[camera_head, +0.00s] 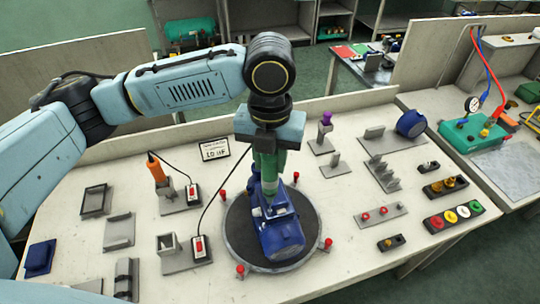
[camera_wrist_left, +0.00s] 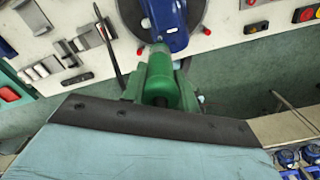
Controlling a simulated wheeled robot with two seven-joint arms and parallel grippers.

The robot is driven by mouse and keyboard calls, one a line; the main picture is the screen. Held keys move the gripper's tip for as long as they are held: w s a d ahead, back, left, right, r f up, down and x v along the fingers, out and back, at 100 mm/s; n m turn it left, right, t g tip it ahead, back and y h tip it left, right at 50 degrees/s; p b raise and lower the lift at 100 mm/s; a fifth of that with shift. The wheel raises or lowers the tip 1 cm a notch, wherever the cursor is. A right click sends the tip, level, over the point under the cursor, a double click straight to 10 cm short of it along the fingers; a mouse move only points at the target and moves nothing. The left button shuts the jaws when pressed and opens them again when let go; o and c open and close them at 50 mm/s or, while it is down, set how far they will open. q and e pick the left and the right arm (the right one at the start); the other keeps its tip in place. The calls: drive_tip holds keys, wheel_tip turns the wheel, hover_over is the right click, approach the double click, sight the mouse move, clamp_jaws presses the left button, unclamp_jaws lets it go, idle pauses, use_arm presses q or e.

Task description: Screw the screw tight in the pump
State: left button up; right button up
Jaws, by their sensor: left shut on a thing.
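The blue pump (camera_head: 282,240) sits on a dark round plate (camera_head: 240,250) in the middle of the bench. My left gripper (camera_head: 268,165) points down above the pump and is shut on a green cylindrical tool, which looks like a screwdriver (camera_head: 270,187). The tool is upright and its lower end reaches the pump; whether it touches is hard to tell. In the left wrist view the green tool (camera_wrist_left: 160,76) lies between the fingers, with the blue pump (camera_wrist_left: 168,22) beyond it. I cannot make out the screw. My right gripper is out of view.
An orange-handled tool (camera_head: 155,167) stands in a holder to the left, with a dark cord near it. Red knobs (camera_head: 327,243) ring the plate. Grey fixtures (camera_head: 382,172) and a row of coloured buttons (camera_head: 450,217) stand to the right.

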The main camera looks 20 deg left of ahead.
use_arm(q)
drive_tip(key=shift+f, duration=0.65)
idle(0.7)
drive_tip(key=shift+f+p, duration=0.3)
drive_tip(key=shift+p, duration=0.3)
idle(1.0)
drive_tip(key=shift+f+p, duration=0.15)
drive_tip(key=shift+p, duration=1.6)
idle(2.8)
